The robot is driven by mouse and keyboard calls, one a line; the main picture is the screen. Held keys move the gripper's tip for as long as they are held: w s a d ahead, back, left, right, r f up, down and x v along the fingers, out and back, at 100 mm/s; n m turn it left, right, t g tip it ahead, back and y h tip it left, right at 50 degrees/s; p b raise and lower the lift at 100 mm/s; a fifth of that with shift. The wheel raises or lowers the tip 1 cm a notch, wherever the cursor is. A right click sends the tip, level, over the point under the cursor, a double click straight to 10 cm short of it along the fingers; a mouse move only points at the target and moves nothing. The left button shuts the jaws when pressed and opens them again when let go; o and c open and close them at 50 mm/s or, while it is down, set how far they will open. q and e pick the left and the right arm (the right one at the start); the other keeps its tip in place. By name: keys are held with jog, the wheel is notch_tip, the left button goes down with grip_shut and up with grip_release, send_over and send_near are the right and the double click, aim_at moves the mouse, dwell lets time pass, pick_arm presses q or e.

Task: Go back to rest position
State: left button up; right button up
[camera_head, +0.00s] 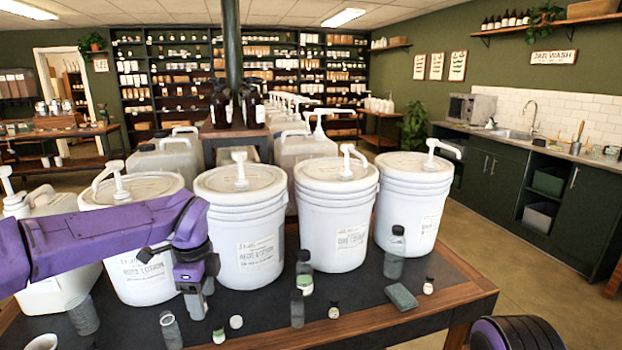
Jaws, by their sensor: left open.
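My left arm comes in from the left, purple and dark grey. Its left gripper (197,306) points down, open, with nothing seen between its fingers. It hangs over the dark table top, in front of the white pump buckets. The buckets stand in a row: one at the left (138,283) partly hidden by my arm, one at the middle left (245,265), one at the middle right (334,232), and one at the right (413,218). Each has a white pump on its lid. My right gripper is not in view.
The dark, wood-edged table (360,296) holds small bottles and jars in front, among them a clear bottle (395,258), and a green-grey block (401,297). More jugs stand behind the buckets. A sink counter (510,135) runs along the right wall, with open floor before it.

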pick_arm(q)
jog(key=w+a+f+m+t+y, duration=0.25)
jog(key=a+f+m+y, duration=0.4)
jog(key=m, duration=0.65)
jog(key=s+d+f+m+t+b, duration=0.15)
jog(key=s+f+m, duration=0.25)
jog(key=f+m, duration=0.5)
jog(key=s+f+m+t+b, duration=0.2)
jog(key=s+f+m+t, duration=0.15)
jog(key=f+m, duration=0.65)
jog(key=s+f+m+g+h+b, duration=0.1)
jog(key=s+f+m, duration=0.4)
jog(key=s, duration=0.5)
jog(key=s+a+f+m+g+h+b, duration=0.1)
jog(key=s+f+m, duration=0.4)
jog(key=s, duration=0.5)
jog(key=s+a+f+m+g+h+b, duration=0.1)
jog(key=s+f+m+g+b, duration=0.1)
jog(key=s+f+m, duration=0.3)
jog(key=s+f+b, duration=0.1)
jog(key=s+f, duration=0.2)
jog(key=s, duration=0.1)
jog(key=shift+s+a+f+m, duration=0.25)
jog(key=shift+s+m, duration=0.15)
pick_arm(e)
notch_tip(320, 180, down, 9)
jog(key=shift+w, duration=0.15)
